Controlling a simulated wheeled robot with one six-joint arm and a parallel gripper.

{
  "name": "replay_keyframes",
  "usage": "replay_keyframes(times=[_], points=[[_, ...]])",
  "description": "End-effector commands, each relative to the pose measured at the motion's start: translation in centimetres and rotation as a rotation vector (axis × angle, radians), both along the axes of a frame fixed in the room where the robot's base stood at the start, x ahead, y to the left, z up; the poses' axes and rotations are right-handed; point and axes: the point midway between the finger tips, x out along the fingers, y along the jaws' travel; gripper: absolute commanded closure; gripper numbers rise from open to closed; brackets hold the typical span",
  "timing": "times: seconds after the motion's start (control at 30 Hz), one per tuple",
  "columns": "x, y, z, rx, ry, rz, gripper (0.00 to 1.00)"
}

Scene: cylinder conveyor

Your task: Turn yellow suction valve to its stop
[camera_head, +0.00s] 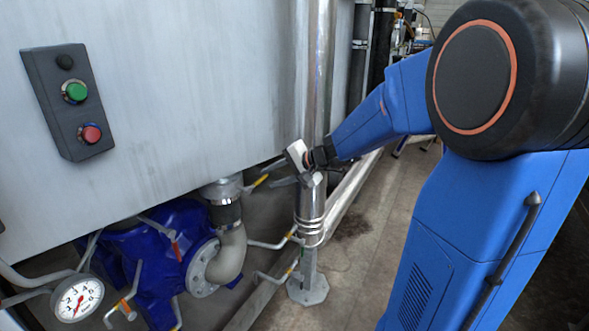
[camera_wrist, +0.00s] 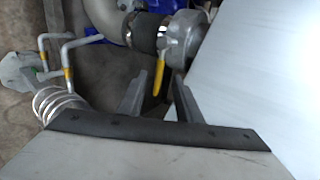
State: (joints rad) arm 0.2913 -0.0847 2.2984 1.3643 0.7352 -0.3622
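The yellow valve lever (camera_head: 260,181) juts out beside the grey pipe fitting (camera_head: 222,190) above the blue pump, under the tank's lower edge. In the wrist view the yellow lever (camera_wrist: 159,77) appears between the fingertips, beside the round metal fitting (camera_wrist: 184,40). My gripper (camera_head: 268,175) is at the vertical steel pipe, with its fingers pointing left toward the lever. In the wrist view its two fingers (camera_wrist: 160,76) are spread, with a gap on both sides of the lever. I cannot tell how deep the lever sits between them, and no contact is visible.
The vertical steel pipe (camera_head: 312,90) stands close to my gripper. The pale tank wall (camera_head: 190,90) fills the upper left, with a button panel (camera_head: 70,100). The blue pump (camera_head: 160,260), a gauge (camera_head: 78,298) and thin bent pipes (camera_head: 265,245) lie below. Open floor is right of the steel pipe.

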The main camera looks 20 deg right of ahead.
Motion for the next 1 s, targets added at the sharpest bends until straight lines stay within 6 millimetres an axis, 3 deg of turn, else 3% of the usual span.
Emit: replay_keyframes(times=[0.2,0.5,1.0], points=[[-3.0,-2.2,2.5,-0.002,-0.003,-0.003,0.68],[-5.8,-4.1,4.7,-0.002,-0.001,-0.001,0.68],[-6.4,-4.5,5.2,-0.001,0.000,0.001,0.68]])
